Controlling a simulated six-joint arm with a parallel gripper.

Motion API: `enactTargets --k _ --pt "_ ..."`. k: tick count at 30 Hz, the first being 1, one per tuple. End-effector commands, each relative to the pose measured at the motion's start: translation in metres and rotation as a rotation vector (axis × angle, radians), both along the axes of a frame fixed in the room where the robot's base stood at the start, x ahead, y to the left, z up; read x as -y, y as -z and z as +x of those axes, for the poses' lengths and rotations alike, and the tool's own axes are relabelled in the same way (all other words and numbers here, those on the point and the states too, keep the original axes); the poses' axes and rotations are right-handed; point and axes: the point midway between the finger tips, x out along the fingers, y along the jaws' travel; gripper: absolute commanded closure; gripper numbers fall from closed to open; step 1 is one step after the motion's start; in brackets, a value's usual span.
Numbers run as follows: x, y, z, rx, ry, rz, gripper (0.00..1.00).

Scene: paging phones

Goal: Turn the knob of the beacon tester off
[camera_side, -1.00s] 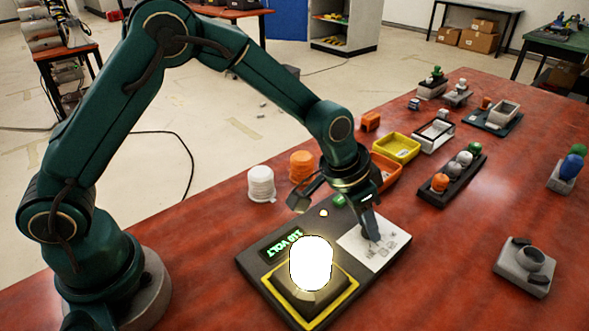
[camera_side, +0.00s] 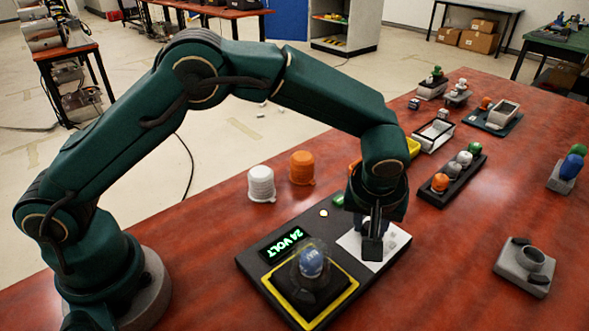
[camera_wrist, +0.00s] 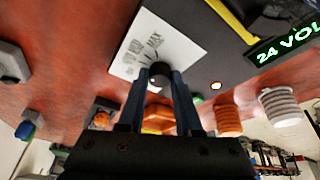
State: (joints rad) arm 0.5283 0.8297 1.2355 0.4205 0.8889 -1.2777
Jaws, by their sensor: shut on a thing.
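The beacon tester (camera_side: 250,265) is a dark panel on the red table. Its display (camera_side: 284,245) reads 24 VOLT in green. A beacon (camera_side: 311,263) with a blue core under a clear dome sits in its yellow-edged socket and is not glowing. My gripper (camera_side: 373,250) points down over the white dial plate (camera_side: 398,238). In the wrist view the dark round knob (camera_wrist: 159,72) sits between my fingertips (camera_wrist: 160,80), and they are shut on it. Printed marks and the word MAX show on the plate (camera_wrist: 185,45). The side view hides the knob behind my fingers.
A small lit indicator (camera_side: 323,213) is on the panel. White (camera_side: 261,184) and orange (camera_side: 302,168) ribbed domes stand behind it. A dark tray (camera_side: 440,195) of coloured domes and a grey fixture (camera_side: 524,266) are on the right.

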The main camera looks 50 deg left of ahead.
Motion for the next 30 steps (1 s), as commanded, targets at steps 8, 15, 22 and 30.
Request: enactTargets --k 8,15,22,30 --pt "0.0025 -0.0002 0.0021 0.003 -0.258 -0.002 1.0" --pt "0.0036 -0.0001 0.0026 0.002 -0.422 -0.004 1.0" --pt "0.004 -0.0002 0.0029 0.001 -0.512 -0.004 1.0" --pt "0.0039 -0.0003 0.0029 0.0 -0.554 -0.004 1.0"
